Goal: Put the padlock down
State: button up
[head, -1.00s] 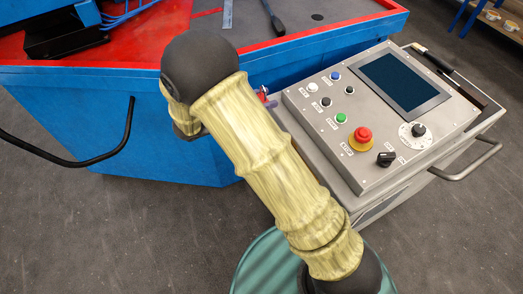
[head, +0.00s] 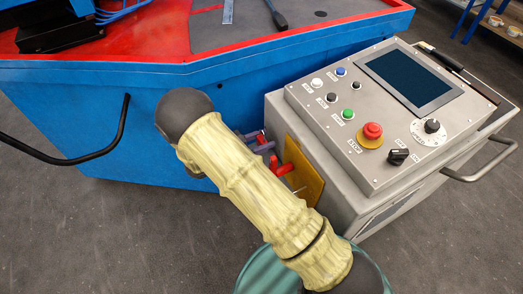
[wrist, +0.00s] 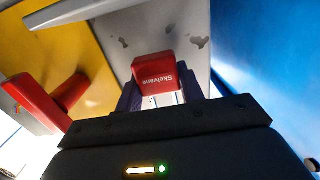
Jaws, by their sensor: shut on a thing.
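The red padlock (wrist: 155,78), with white lettering "Skelvane" on its body, sits between the dark purple fingers of my gripper (wrist: 158,95) in the wrist view. My gripper is shut on it. In the head view, the padlock (head: 262,143) is a small red patch between the fingers (head: 260,148), beside the left side of the grey control cabinet. My arm hides part of this area. I cannot see the padlock's shackle clearly, nor whether it touches anything besides the fingers.
A yellow plate (head: 305,178) with a red handle (head: 285,168) is on the cabinet's side, close to my gripper. The grey control cabinet (head: 350,190) has buttons and a screen on top. A blue bench (head: 150,130) stands behind. A green round surface (head: 265,275) is below my arm.

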jog(key=shift+f+b, duration=0.75)
jog(key=shift+f, duration=1.3)
jog(key=shift+f, duration=0.1)
jog(key=o, duration=1)
jog(key=shift+a, duration=0.15)
jog(key=p+v, duration=0.3)
jog(key=v, duration=0.8)
jog(key=shift+s+a, duration=0.2)
jog(key=shift+a, duration=0.1)
